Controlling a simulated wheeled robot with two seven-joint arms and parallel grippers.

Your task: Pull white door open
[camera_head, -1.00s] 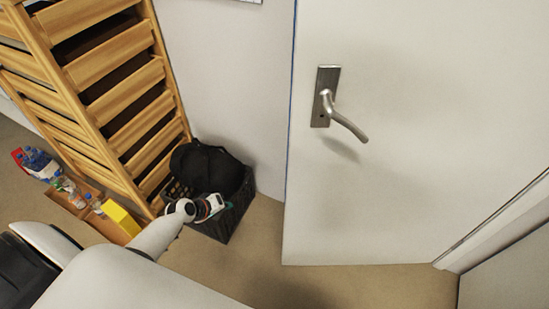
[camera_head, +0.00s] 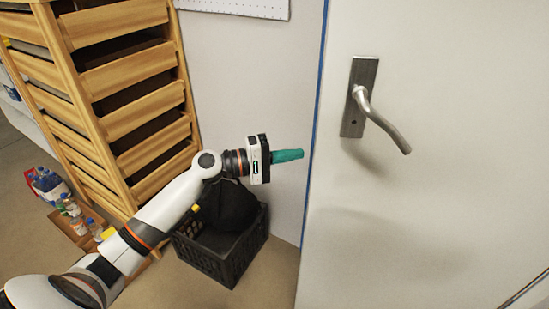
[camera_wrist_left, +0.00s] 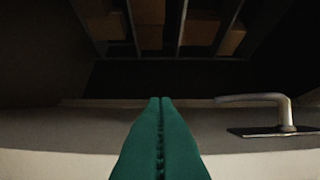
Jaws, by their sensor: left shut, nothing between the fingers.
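The white door (camera_head: 440,190) fills the right of the head view. Its left edge runs along a blue strip on the wall. The door's metal lever handle (camera_head: 383,122) sits on a plate near that edge and angles down to the right. In the left wrist view the handle (camera_wrist_left: 262,100) shows at the right, apart from the fingers. My left gripper (camera_head: 300,155) has green fingers shut together with nothing between them. It is left of the handle and a little lower, near the door's edge. It also shows in the left wrist view (camera_wrist_left: 160,100). My right gripper is not seen.
A wooden drawer rack (camera_head: 125,90) stands at the left. A black crate (camera_head: 225,255) with a dark bag (camera_head: 230,207) is on the floor below my left arm. Bottles (camera_head: 48,183) stand on the floor at far left. The floor near the door's base is partly in view.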

